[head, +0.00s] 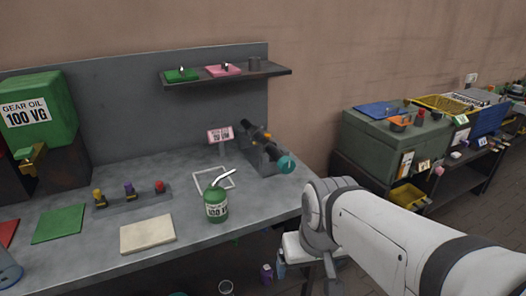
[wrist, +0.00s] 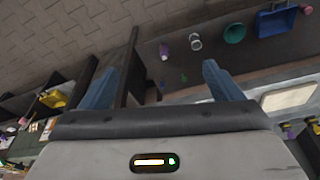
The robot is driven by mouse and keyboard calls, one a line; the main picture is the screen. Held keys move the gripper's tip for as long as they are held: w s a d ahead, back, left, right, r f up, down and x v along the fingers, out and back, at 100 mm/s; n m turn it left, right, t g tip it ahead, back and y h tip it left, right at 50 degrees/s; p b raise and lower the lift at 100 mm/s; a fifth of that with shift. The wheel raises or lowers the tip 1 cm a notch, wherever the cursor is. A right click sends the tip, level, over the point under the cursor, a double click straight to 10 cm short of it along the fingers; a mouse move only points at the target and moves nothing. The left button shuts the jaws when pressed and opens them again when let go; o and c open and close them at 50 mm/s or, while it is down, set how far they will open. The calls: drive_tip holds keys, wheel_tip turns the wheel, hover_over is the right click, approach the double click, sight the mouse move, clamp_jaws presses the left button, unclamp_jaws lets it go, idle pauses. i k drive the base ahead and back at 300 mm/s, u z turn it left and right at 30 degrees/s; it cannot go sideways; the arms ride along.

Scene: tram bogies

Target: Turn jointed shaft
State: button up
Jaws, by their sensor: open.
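A round teal end piece (head: 286,164) faces the front right. I cannot make out its joints at this size. My gripper (wrist: 160,66) is open and empty in the wrist view, its two blue fingers wide apart. In the head view my arm stands in front of and right of the shaft, apart from it. The shaft does not show in the wrist view.
The grey bench (head: 75,262) holds a green oil can (head: 216,207), a pink sign (head: 220,135), a cream pad (head: 147,234) and a rack of coloured knobs (head: 130,196). A shelf (head: 228,75) hangs above. A green cabinet (head: 395,145) stands right. Loose items lie below the bench.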

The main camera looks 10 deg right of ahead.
sight(286, 165)
drive_tip(key=z, duration=2.9)
drive_tip(key=k, duration=1.05)
drive_tip(key=u, duration=1.6)
drive_tip(key=i, duration=1)
drive_tip(key=u, duration=0.1)
